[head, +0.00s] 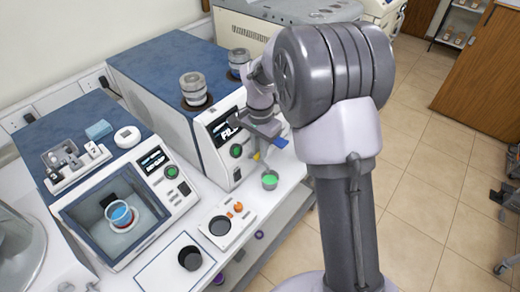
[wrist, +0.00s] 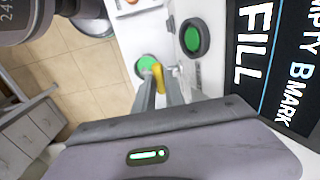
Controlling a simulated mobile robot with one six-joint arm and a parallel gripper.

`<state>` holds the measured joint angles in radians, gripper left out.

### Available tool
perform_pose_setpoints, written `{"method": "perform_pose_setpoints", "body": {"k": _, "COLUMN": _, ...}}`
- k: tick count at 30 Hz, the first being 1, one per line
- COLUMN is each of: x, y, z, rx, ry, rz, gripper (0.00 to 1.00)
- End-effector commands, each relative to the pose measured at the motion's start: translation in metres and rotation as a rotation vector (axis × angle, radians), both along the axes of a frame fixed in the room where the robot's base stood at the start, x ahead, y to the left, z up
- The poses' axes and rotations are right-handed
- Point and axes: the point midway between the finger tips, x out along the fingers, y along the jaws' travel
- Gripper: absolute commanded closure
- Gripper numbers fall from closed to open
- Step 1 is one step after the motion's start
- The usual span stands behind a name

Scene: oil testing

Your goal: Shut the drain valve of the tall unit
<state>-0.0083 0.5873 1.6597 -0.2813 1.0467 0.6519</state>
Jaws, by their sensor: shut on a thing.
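The tall unit (head: 165,85) has a blue top and a dark screen reading FILL. The screen (wrist: 285,55) is large at the right of the wrist view. A small yellow valve handle (head: 256,156) shows at the unit's lower front. It also shows in the wrist view (wrist: 158,74), between the fingertips. My gripper (wrist: 160,88) is shut on this handle, and its fingers hide part of it. In the head view my gripper (head: 258,148) is in front of the unit. The handle's exact angle is hard to tell.
A small cup with green liquid (head: 270,180) stands on the white bench just below the valve. A green round button (wrist: 192,38) is close beside the fingers. A lower unit with a window (head: 120,214), a small device (head: 228,226) and a black cup (head: 190,258) are nearby.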

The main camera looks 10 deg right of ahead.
Motion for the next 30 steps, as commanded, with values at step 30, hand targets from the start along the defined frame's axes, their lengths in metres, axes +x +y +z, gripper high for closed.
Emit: {"method": "perform_pose_setpoints", "body": {"k": 30, "x": 0.0005, "y": 0.0, "z": 0.001, "rx": 0.0, "ry": -0.001, "rz": -0.033, "gripper": 0.64}}
